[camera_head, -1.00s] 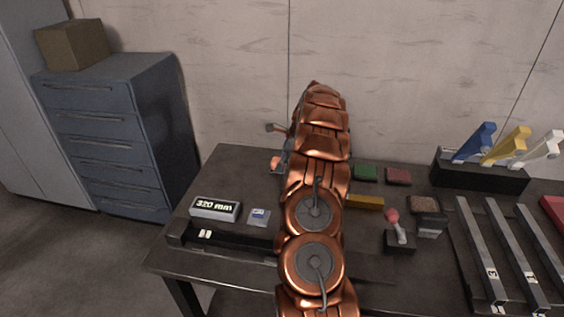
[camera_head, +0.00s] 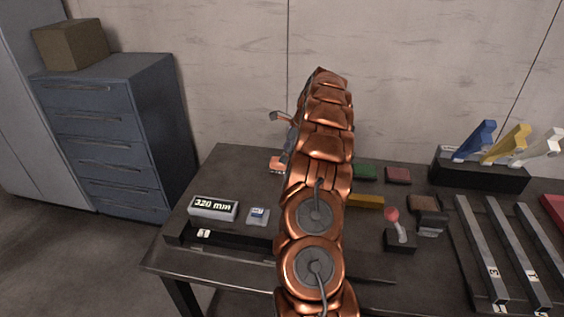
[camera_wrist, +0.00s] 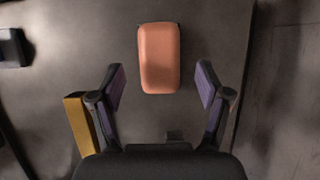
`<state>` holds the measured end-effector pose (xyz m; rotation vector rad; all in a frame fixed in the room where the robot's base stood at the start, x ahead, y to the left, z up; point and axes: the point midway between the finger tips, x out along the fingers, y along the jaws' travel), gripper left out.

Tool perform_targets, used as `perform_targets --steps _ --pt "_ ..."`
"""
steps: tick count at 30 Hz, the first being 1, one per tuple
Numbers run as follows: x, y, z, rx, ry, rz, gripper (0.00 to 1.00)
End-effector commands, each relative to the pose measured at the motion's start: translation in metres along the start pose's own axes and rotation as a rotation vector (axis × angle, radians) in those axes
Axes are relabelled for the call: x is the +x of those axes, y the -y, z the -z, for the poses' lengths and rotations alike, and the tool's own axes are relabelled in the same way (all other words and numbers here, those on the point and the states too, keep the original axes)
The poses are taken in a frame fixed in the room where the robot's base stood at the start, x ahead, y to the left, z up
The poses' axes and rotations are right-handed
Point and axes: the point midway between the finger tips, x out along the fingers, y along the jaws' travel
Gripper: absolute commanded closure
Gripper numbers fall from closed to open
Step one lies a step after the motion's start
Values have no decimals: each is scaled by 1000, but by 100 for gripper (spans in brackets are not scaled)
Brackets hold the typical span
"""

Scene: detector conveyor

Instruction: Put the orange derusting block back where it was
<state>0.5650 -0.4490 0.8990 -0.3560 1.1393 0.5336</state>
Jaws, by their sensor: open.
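The orange derusting block (camera_wrist: 159,58) lies on the dark table top in the wrist view, just beyond my fingertips and roughly centred between them. My gripper (camera_wrist: 160,84) is open and empty, its two purple-padded fingers spread apart and not touching the block. In the head view a part of the orange block (camera_head: 277,164) shows at the left edge of my arm, which hides the rest. In the head view my gripper is mostly hidden by the arm; only a part (camera_head: 284,120) shows at its left.
Green (camera_head: 364,172), dark red (camera_head: 398,175), yellow (camera_head: 366,201) and brown (camera_head: 422,203) blocks lie right of my arm. A 320 mm display (camera_head: 213,208) sits at left. Bare table surrounds the orange block.

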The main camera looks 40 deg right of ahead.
Motion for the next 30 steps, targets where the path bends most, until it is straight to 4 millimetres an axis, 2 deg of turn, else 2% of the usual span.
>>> perform_targets --steps 4,12,18,26,30 --pt "-27 2 0 -3 0 7 23" --pt "-60 0 0 -1 0 1 23" --pt "-72 0 0 0 0 1 23" --pt "-76 -1 0 -1 -1 -2 23" --pt "-77 -9 -13 -44 3 -13 23"
